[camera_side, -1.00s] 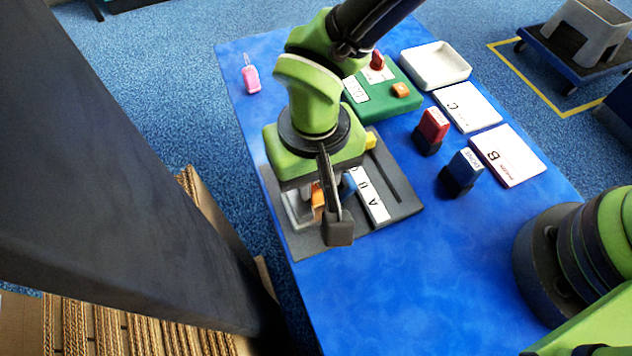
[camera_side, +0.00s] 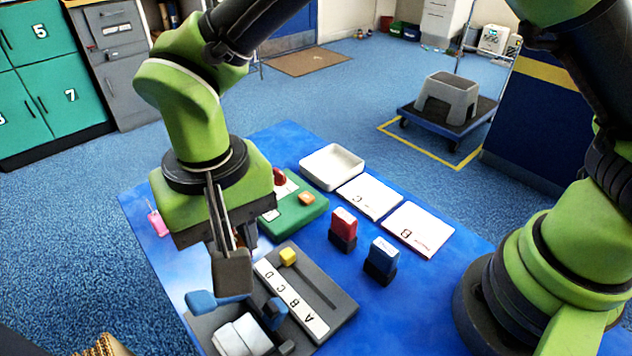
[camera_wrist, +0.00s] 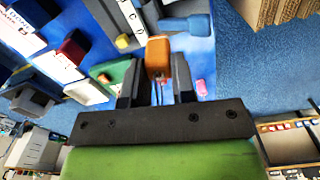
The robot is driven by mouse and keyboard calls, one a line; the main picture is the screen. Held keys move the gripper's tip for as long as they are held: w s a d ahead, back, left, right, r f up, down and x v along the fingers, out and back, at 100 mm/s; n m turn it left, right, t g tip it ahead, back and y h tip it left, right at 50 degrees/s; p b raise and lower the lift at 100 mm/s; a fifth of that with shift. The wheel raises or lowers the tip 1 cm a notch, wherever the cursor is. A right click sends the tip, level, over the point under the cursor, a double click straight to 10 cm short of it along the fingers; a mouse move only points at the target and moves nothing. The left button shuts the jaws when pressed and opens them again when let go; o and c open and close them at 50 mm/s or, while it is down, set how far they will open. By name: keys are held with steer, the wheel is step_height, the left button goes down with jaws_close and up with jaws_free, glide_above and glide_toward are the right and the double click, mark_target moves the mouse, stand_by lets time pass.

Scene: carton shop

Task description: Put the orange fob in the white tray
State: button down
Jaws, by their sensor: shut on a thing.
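The orange fob (camera_wrist: 158,55) is held between the two fingers of my gripper (camera_wrist: 156,78) in the wrist view, its body sticking out past the fingertips. In the side view my gripper (camera_side: 238,258) hangs above the far left part of the grey lettered board, and its near finger hides most of the fob. The white tray (camera_side: 333,166) stands at the back of the blue table, right of my gripper and apart from it. Its visible inside is empty.
The green board (camera_side: 300,210) with red and orange knobs lies between my gripper and the tray. The grey board (camera_side: 335,300) has yellow and blue knobs. Red (camera_side: 343,229) and blue (camera_side: 381,260) stamps stand near white cards. A pink fob (camera_side: 157,223) lies left.

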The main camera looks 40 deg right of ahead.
mark_target(344, 155)
steer(key=w+d+m, duration=0.4)
steer(key=d+m, duration=0.1)
steer(key=d, duration=0.5)
steer(key=w+d+f+m, duration=0.1)
steer(key=w+d+m, duration=0.4)
steer(key=d, duration=0.5)
steer(key=w+d+m, duration=0.3)
steer(key=d+m, duration=0.3)
steer(key=d, duration=0.4)
steer(key=f, duration=0.9)
steer(key=shift+d+f, duration=0.2)
steer(key=shift+f, duration=0.35)
steer(key=shift+f, duration=0.1)
steer(key=c, duration=0.9)
jaws_free()
steer(key=shift+c, duration=0.2)
